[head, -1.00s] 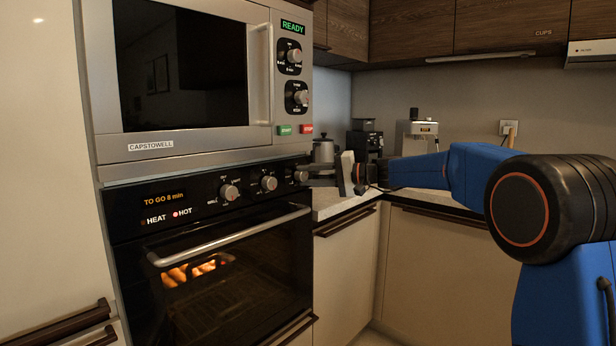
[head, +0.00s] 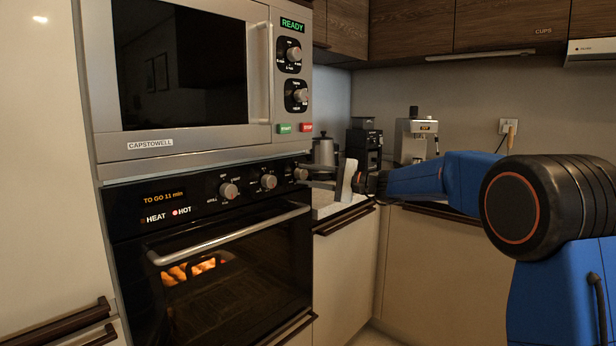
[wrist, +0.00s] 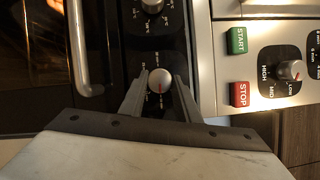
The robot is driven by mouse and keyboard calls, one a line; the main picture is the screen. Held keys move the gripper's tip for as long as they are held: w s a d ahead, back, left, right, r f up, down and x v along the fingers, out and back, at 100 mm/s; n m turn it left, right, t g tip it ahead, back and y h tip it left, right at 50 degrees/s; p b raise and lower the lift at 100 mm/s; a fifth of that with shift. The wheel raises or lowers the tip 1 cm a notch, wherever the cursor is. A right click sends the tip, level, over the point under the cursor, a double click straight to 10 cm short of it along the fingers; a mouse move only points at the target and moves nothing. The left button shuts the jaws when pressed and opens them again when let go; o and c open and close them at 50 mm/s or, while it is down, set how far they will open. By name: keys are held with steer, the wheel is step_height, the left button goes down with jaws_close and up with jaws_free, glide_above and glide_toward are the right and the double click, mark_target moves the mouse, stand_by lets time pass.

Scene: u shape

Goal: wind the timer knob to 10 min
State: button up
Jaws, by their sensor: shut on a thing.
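The timer knob (head: 300,174) is the rightmost of the knobs on the black oven panel. It is round and silver, and a red mark shows on it in the wrist view (wrist: 159,81). My gripper (head: 308,175) reaches it from the right, with one finger on each side of the knob in the wrist view (wrist: 158,88). It is shut on the knob. The orange oven display (head: 163,198) reads "TO GO 11 min", and the HOT light below it is lit red.
Two other oven knobs (head: 248,185) sit left of the timer knob. The oven door handle (head: 230,234) runs below the panel. The microwave (head: 190,80) is above, with green START and red STOP buttons. A kettle (head: 325,149) and coffee machine (head: 415,140) stand on the counter.

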steer(key=shift+f, duration=0.1)
steer(key=o, duration=1)
steer(key=shift+o, duration=0.2)
steer(key=shift+d, duration=0.1)
steer(key=v, duration=1.7)
steer(key=shift+d, duration=0.15)
